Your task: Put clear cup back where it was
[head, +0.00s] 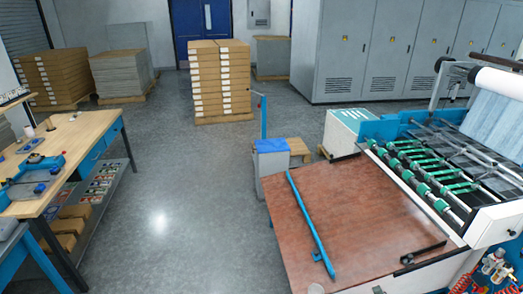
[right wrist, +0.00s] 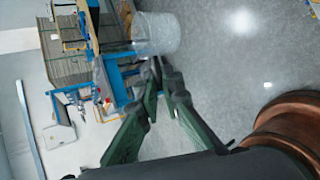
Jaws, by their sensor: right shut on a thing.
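The clear cup (right wrist: 157,33) shows in the right wrist view, at the tips of my right gripper (right wrist: 164,72). The green fingers are closed together on the cup's edge and hold it up, away from any surface. In the head view a small pale round shape (head: 316,289) is at the bottom edge, cut off by the frame; I cannot tell for sure if it is the cup. My left gripper is in neither view.
A wooden workbench (head: 75,143) with blue tools stands at left. A reddish table (head: 345,215) with a blue bar (head: 311,225) joins the laminating machine (head: 440,165) at right. Stacked boxes (head: 220,80) stand behind. The grey floor between (head: 190,190) is clear.

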